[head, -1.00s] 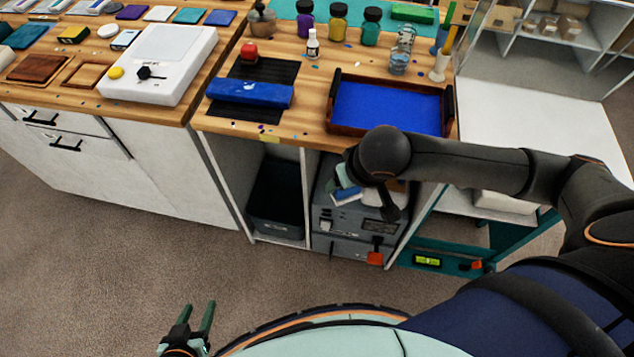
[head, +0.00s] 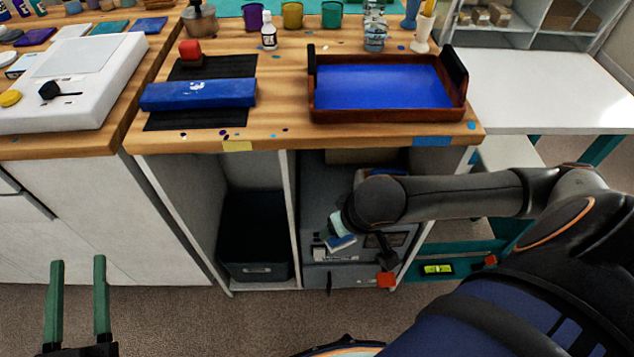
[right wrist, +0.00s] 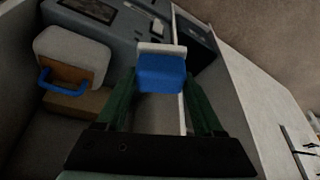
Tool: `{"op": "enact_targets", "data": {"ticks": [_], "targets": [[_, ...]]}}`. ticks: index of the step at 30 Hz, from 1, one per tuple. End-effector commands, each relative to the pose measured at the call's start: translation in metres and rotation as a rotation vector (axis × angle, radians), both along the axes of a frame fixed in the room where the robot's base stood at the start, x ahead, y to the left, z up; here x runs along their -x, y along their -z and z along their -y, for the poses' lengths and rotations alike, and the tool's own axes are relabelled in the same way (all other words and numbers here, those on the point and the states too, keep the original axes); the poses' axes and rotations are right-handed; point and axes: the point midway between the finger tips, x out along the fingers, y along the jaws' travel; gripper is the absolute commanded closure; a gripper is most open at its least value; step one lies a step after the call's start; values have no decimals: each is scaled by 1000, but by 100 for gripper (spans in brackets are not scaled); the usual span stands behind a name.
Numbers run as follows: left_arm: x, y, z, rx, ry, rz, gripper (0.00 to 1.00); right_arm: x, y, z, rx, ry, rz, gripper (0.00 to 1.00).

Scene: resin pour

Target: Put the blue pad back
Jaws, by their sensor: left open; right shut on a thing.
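The blue pad (right wrist: 161,72) is a small blue block with a white layer along one edge. My right gripper (right wrist: 162,98) is shut on it, with a green finger on either side. In the head view the pad (head: 341,243) shows small and partly covered below my right arm's wrist, in front of the grey unit under the bench. It appears to be held in the air. My left gripper (head: 78,285) is open and empty over the floor at the lower left, away from the bench.
A wooden tray with a blue base (head: 385,115) and a blue bar (head: 200,94) on a black mat lie on the bench. Below are a dark bin (head: 254,240) and a grey unit (head: 350,275). The right wrist view shows a white box with a blue handle (right wrist: 62,82) nearby.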

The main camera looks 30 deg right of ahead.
Motion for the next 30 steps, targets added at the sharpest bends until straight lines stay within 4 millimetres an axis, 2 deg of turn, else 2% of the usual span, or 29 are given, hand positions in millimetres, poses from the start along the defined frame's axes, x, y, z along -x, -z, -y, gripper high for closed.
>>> {"op": "enact_targets", "data": {"ticks": [1,6,12,17,20,30], "targets": [[5,6,3,3,16,78,50,4,31,4,4,6,-2,75],[30,-21,10,14,65,314,50,15,72,13,6,22,0,75],[58,-40,15,23,106,490,50,23,97,19,10,31,3,75],[67,-48,16,26,117,542,50,19,102,21,11,36,6,75],[68,-49,16,27,119,546,50,2,100,23,10,38,9,75],[67,-39,17,35,125,536,50,-88,101,36,5,38,9,75]]}}
